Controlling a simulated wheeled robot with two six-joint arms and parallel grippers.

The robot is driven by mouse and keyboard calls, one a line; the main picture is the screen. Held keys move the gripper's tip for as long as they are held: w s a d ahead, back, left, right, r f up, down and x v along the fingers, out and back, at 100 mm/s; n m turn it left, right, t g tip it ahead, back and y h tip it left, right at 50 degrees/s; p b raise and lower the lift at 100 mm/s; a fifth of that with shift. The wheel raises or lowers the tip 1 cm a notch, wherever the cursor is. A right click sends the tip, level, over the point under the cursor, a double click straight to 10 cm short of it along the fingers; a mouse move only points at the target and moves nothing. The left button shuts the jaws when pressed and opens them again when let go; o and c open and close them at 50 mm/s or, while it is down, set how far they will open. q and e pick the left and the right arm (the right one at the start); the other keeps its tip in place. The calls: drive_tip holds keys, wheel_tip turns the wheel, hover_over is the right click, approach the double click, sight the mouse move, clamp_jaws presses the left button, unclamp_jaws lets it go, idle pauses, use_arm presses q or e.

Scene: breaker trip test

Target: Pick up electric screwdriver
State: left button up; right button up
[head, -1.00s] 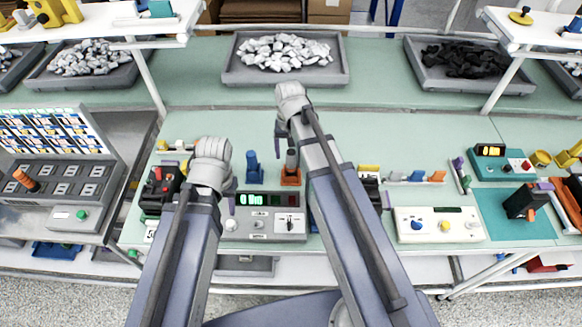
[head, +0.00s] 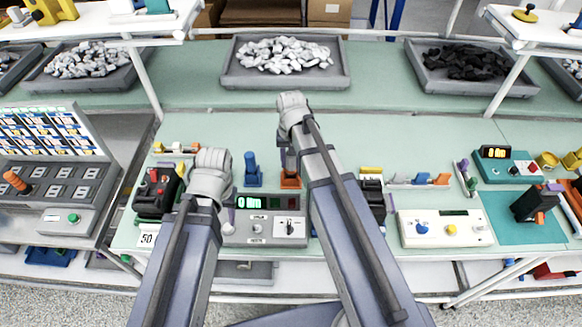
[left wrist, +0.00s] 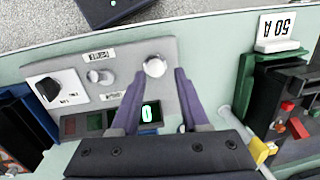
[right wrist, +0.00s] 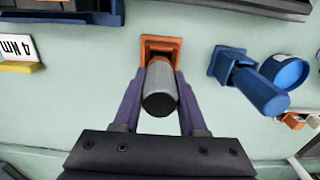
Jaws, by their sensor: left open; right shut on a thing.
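The electric screwdriver, a grey cylinder with a dark end (right wrist: 160,92), stands at an orange holder (right wrist: 162,46) in the right wrist view. My right gripper (right wrist: 160,88) is shut on its body, one purple finger on each side. In the head view this gripper (head: 289,160) is just above the orange holder (head: 290,181), and my arm partly hides the tool. I cannot tell whether it is lifted at all. My left gripper (left wrist: 155,75) is open and empty over the grey control panel (left wrist: 120,60), with a round silver knob (left wrist: 155,67) between its fingertips.
A blue tool (head: 252,165) in a blue holder stands close left of the orange one; it also shows in the right wrist view (right wrist: 262,92). A black-and-red device (head: 157,190) is left of the panel. The green bench (head: 215,118) behind is clear up to the grey part trays.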

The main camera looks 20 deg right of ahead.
clamp_jaws()
use_arm(q)
drive_tip(key=shift+r, duration=0.15)
use_arm(e)
drive_tip(key=shift+r, duration=0.15)
wheel_tip(320, 180, up, 10)
drive_tip(key=p, duration=1)
use_arm(q)
wheel_tip(320, 180, up, 10)
use_arm(e)
drive_tip(key=shift+f, duration=0.2)
